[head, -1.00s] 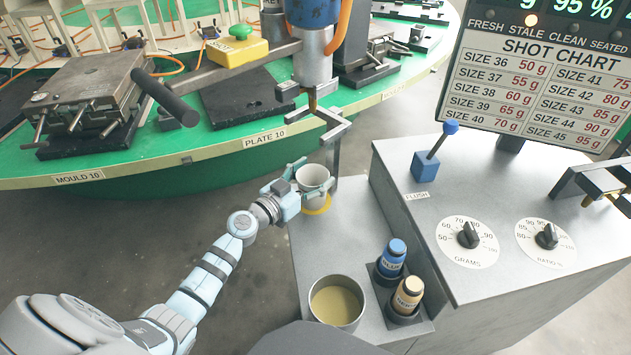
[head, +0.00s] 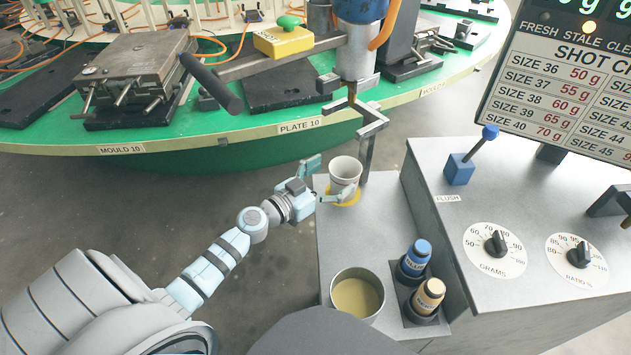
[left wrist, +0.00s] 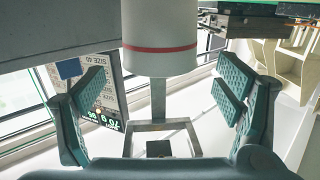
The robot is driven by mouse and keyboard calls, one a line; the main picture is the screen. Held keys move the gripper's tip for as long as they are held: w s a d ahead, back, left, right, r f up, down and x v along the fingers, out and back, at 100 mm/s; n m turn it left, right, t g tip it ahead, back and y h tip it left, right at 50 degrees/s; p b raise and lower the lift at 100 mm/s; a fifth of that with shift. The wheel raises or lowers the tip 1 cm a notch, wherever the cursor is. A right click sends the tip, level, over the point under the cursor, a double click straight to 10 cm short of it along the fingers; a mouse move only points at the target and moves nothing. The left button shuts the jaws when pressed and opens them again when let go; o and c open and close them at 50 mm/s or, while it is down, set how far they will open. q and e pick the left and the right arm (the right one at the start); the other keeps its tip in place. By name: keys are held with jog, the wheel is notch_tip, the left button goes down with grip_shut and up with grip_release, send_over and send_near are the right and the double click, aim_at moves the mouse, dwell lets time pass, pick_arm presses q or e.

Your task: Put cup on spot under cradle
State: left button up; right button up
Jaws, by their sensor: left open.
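The white cup (head: 345,172) stands upright on the yellow spot (head: 352,198) on the grey bench, with yellow showing around its base. The dark metal cradle (head: 368,122) is above it, below the nozzle. My left gripper (head: 320,180) is open just left of the cup, with its fingers spread and not closed on it. In the left wrist view, which is upside down, the cup (left wrist: 158,35) with a red band shows beyond the spread fingers of the left gripper (left wrist: 158,105). The cradle frame (left wrist: 160,128) shows there too. My right gripper is not in view.
A pot of tan liquid (head: 357,292), a blue-capped bottle (head: 415,258) and a tan-capped bottle (head: 428,296) stand nearer on the bench. The dial console (head: 520,215) rises at right. The carousel (head: 230,145) is behind. Open floor lies left.

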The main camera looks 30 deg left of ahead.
pick_arm(q)
jog(key=b+v, duration=0.2)
jog(key=v, duration=0.5)
